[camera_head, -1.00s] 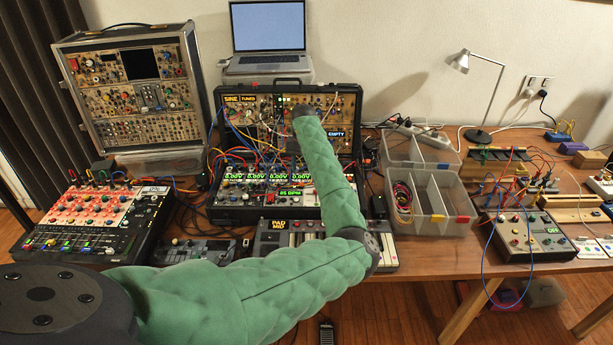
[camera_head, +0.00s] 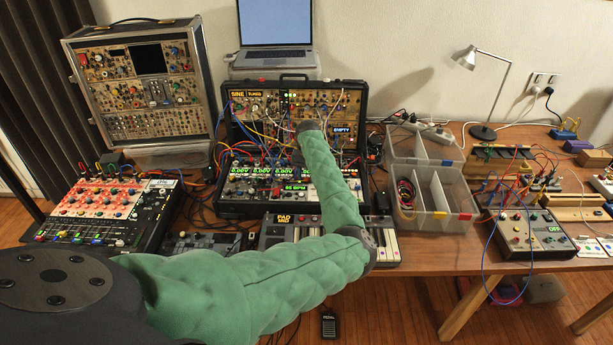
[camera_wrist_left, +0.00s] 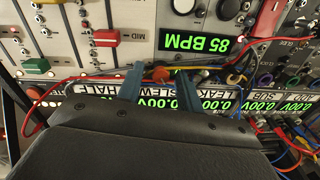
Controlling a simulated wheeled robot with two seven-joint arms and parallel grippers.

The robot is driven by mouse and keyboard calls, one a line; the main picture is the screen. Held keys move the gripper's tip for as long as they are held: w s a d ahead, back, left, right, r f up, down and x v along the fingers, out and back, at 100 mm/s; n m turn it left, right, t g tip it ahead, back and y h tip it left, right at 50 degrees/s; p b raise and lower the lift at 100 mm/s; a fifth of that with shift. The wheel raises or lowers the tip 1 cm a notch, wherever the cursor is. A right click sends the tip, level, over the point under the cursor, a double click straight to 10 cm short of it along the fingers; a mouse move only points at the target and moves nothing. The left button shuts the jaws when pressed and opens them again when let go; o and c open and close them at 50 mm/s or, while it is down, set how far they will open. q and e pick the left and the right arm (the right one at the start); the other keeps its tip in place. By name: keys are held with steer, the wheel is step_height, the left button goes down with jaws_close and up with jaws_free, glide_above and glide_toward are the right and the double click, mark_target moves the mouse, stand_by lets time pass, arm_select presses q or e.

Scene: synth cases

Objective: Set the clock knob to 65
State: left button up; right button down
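The clock display (camera_wrist_left: 199,42) glows green and reads 85 BPM, upside down in the left wrist view; it also shows on the lower synth panel in the head view (camera_head: 295,187). My left gripper (camera_wrist_left: 159,71) has its two blue-grey fingers apart. A small orange-red knob or plug (camera_wrist_left: 160,75) shows between or just beyond the fingertips; contact cannot be told. I cannot tell which is the clock knob. In the head view my green arm hides the gripper. My right gripper is not in view.
Patch cables (camera_wrist_left: 215,70) run close beside the fingers. The open synth case (camera_head: 228,208) is crowded with wires. A keyboard (camera_head: 385,243) lies in front, a mixer (camera_head: 105,212) at left, and clear bins (camera_head: 430,222) at right.

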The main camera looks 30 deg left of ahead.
arm_select(q)
jaws_close()
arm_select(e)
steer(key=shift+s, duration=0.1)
